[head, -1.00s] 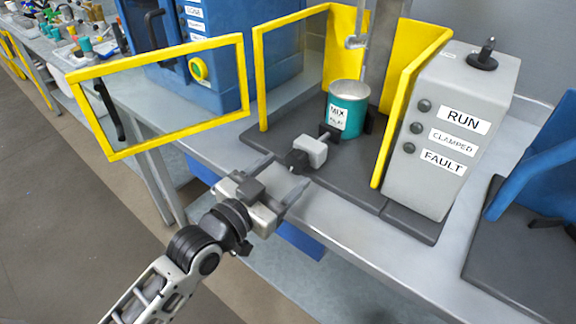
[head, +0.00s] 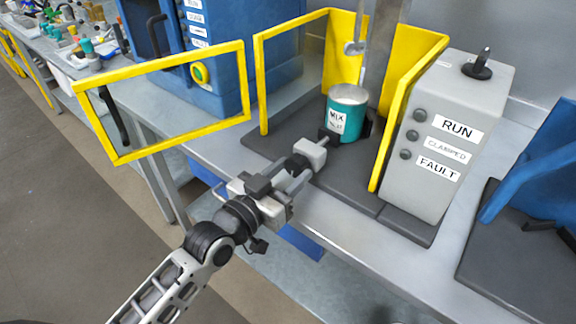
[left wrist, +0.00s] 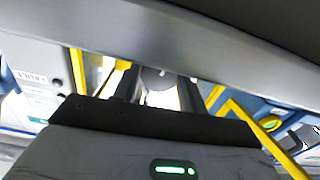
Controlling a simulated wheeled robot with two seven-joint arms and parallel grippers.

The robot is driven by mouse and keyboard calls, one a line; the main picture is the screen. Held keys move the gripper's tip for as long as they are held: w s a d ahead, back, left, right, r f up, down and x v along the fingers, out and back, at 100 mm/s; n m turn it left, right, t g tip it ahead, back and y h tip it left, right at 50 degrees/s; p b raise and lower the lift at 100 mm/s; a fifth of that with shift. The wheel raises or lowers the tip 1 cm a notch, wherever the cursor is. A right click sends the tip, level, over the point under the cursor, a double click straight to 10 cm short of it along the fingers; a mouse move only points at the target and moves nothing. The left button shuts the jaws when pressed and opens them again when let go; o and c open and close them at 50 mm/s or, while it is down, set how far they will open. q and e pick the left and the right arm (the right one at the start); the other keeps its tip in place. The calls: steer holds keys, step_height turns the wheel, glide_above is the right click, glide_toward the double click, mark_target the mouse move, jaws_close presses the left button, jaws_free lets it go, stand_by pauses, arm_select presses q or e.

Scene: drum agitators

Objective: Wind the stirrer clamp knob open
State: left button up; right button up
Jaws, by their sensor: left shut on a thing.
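The clamp stands on the dark base in front of a teal can (head: 347,116) labelled MIX. It has a light grey block (head: 312,152), a dark pad at the can's side and a dark knob (head: 296,162) on its front end. My left gripper (head: 293,170) comes in from the lower left and is shut on the knob, its fingers on either side and partly hiding it. The left wrist view is mostly filled by the gripper's own body, with its dark fingers (left wrist: 160,88) in the middle; the knob's turn cannot be read there. My right gripper is not in view.
A yellow guard frame (head: 262,85) stands around the can, and its open yellow door (head: 182,137) sticks out at left. A grey control box (head: 440,150) labelled RUN, CLAMPED and FAULT stands right, its lamps looking dark. A stirrer shaft (head: 361,28) hangs above the can.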

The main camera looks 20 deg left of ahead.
arm_select(q)
steer(key=shift+r+n, duration=0.2)
steer(key=shift+n, duration=0.4)
steer(key=shift+f+n, duration=0.2)
steer(key=shift+n, duration=0.1)
steer(key=o, duration=1)
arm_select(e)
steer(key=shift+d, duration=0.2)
arm_select(q)
steer(key=shift+s, duration=0.1)
steer(key=shift+s+a, duration=0.1)
steer(key=shift+s, duration=0.2)
steer(key=b+v, duration=0.1)
steer(key=v, duration=1.4)
steer(key=shift+s+b, duration=0.1)
steer(key=shift+b, duration=0.25)
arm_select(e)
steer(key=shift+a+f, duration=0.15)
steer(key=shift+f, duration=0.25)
